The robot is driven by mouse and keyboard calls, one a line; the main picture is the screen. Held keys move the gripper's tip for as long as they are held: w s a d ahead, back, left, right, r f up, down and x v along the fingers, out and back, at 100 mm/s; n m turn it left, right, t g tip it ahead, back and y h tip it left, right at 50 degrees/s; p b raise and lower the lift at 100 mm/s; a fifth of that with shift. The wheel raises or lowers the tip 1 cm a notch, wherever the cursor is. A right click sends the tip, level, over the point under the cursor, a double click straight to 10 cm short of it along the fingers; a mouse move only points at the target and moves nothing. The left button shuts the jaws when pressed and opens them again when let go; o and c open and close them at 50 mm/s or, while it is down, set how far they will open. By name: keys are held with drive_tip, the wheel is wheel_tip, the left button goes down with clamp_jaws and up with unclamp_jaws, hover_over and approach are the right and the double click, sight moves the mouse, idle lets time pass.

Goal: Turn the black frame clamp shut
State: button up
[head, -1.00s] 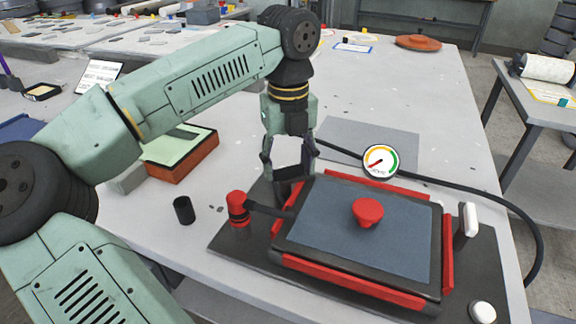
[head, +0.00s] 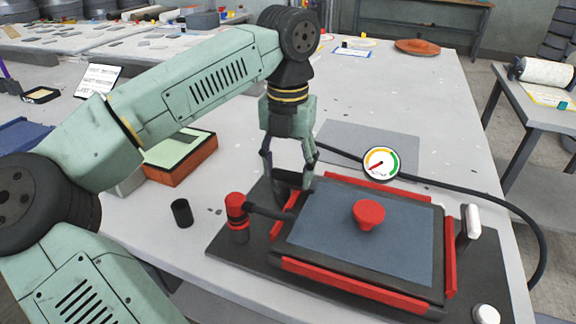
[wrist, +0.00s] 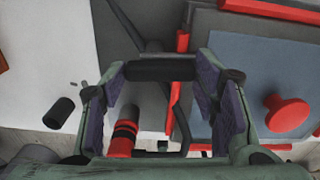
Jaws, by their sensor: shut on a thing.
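The black frame clamp's handle (wrist: 160,68) is a short dark bar at the left rear corner of the red-edged frame (head: 352,282). My gripper (head: 289,182) points down over that corner, with its fingers around the bar. In the wrist view my gripper (wrist: 161,80) has a pad at each end of the bar, and it is shut on it. The lower part of the clamp (head: 287,183) is partly hidden by the fingers in the head view. A blue-grey panel (head: 330,240) with a red knob (head: 368,213) lies within the frame.
A red-topped post (head: 236,205) with a black arm stands left of the frame, close to my gripper. A round gauge (head: 381,162) with a black hose is behind. A white-handled lever (head: 470,220) stands at right. A black cylinder (head: 182,212) is at left.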

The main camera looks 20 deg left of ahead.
sight(288, 171)
idle(0.5)
drive_tip(key=o, duration=1.2)
drive_tip(key=shift+c, duration=0.2)
wheel_tip(288, 171, up, 8)
drive_tip(key=shift+f, duration=0.2)
drive_tip(key=shift+f, duration=0.1)
